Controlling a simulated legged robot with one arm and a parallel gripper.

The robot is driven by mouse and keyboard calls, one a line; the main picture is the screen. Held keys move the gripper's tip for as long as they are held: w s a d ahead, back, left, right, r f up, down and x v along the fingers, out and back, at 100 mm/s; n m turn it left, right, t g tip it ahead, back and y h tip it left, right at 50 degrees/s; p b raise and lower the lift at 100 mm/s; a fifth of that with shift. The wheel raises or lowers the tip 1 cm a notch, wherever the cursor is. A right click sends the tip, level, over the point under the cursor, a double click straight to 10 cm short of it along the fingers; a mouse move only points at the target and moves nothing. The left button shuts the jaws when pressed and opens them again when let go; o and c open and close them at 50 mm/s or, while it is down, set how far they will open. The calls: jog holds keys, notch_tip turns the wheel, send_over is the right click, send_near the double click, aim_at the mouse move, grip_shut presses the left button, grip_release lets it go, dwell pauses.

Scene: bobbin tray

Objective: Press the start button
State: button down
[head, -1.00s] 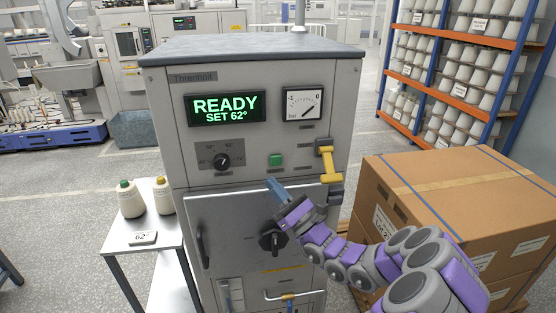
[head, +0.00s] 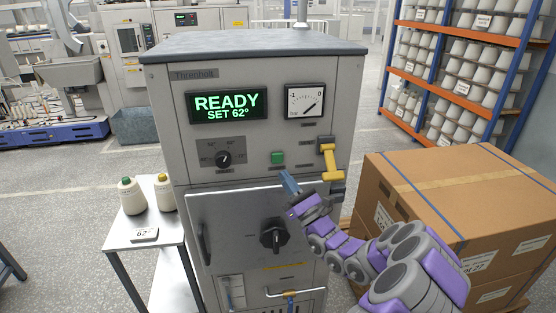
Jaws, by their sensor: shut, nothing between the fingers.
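The machine's display (head: 226,106) reads READY, SET 62°. My gripper (head: 287,180) is shut and empty. In the picture its blue fingertips sit just below and slightly right of the button, apart from it. The button is fully visible. The gap in depth between the fingertips and the panel is hard to judge.
A yellow lever (head: 331,163) sticks out right of the button. The dial (head: 223,159) is to the left. A door with a black knob (head: 272,235) is below. A cardboard box (head: 470,190) stands at right, and a side table (head: 130,247) with bobbins at left.

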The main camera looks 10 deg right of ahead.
send_near(274, 154)
jog(key=shift+s+r+p+x, duration=0.1)
jog(key=shift+s+p+x, duration=0.1)
jog(key=shift+x, duration=0.95)
jog(key=shift+s+r+p+x, duration=0.1)
jog(key=shift+r+p+x, duration=0.1)
jog(key=shift+x, duration=0.95)
jog(key=shift+w+a, duration=0.1)
jog(key=shift+a, duration=0.1)
jog(key=shift+w, duration=0.25)
jog(key=shift+w, duration=0.45)
dwell(0.8)
jog(key=shift+s, duration=0.85)
jog(key=s+p, duration=0.1)
jog(key=s, duration=0.4)
dwell(0.5)
